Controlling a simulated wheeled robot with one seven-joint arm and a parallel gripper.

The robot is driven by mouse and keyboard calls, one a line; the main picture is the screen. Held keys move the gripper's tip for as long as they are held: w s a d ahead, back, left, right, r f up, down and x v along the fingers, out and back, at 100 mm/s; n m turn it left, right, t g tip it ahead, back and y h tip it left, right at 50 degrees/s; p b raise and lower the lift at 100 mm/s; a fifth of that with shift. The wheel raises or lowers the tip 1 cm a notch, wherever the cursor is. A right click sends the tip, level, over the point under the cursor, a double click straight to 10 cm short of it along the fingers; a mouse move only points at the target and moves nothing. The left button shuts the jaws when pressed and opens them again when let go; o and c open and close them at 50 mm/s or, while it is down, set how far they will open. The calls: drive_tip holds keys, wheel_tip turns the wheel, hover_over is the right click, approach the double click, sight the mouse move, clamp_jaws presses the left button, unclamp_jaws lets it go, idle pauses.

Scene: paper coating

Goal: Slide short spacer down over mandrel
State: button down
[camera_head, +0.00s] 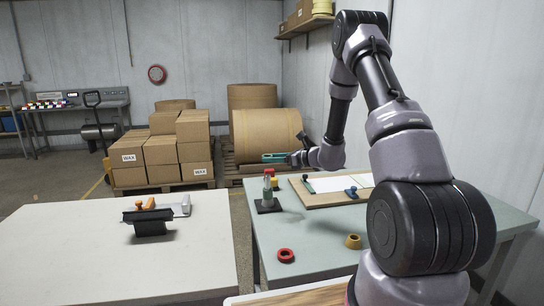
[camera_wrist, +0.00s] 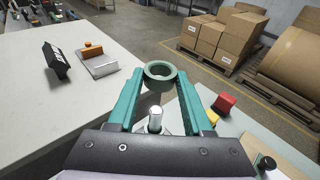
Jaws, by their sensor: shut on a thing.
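The short spacer, a grey-green ring (camera_wrist: 160,76), is held between the fingertips of my gripper (camera_wrist: 158,82) in the wrist view. The mandrel, an upright metal post (camera_wrist: 155,121), shows between the fingers, nearer the palm than the ring. Its top is outside the ring's hole in this view. In the head view my gripper (camera_head: 276,157), with teal fingers, is level above the mandrel (camera_head: 267,188), which stands on a black square base (camera_head: 268,206). The spacer cannot be made out clearly in the head view.
A red ring (camera_head: 286,255) and a tan ring (camera_head: 353,241) lie on the green table (camera_head: 320,268). A red block (camera_wrist: 223,104) is beside the mandrel. A board with paper (camera_head: 325,185) lies to the right. A white table (camera_head: 80,260) with tools stands left.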

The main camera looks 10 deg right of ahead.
drive_tip(key=shift+d+f, duration=0.1)
drive_tip(key=shift+f, duration=2.1)
drive_tip(key=shift+f, duration=2.1)
drive_tip(key=shift+c, duration=1.2)
unclamp_jaws()
drive_tip(key=v, duration=1)
drive_tip(key=shift+s+d, duration=0.25)
drive_tip(key=shift+s, duration=0.05)
drive_tip(key=shift+r, duration=0.15)
